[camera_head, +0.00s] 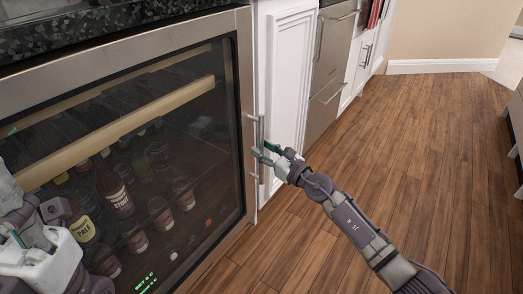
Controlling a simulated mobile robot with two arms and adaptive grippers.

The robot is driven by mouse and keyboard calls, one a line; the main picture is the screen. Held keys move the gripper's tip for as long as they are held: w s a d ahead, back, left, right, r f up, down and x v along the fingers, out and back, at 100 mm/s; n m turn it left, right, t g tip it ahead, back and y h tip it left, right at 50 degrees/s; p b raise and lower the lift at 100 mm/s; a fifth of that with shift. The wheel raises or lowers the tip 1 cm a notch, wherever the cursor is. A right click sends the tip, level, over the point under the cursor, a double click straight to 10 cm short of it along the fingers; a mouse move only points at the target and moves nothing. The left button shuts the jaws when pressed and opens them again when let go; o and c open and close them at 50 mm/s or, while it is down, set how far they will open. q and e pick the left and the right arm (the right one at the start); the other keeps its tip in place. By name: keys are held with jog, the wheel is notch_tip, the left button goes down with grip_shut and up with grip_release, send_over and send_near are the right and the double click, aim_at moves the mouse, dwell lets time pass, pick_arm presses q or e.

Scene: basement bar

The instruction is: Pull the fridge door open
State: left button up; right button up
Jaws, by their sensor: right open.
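The fridge (185,148) is a low glass-front drinks cooler with a steel frame, on the left of the head view. Its door looks closed, with bottles and cans behind the dark glass. A vertical steel bar handle (254,133) stands at the right edge of the door. My right gripper (262,155) is open at the lower part of this handle, its fingers close to the bar. I cannot tell whether they touch it. My left arm shows at the lower left, in front of the glass; its gripper's fingertips are not clearly visible.
A dark speckled countertop (100,28) lies above the fridge. White cabinets (290,80) and steel drawers (331,60) with bar handles continue to the right. The wood floor (420,150) is clear in the middle and right. More furniture stands at the right edge.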

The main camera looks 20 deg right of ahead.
jog(key=shift+w+a, duration=0.25)
jog(key=shift+w, duration=0.25)
grip_shut()
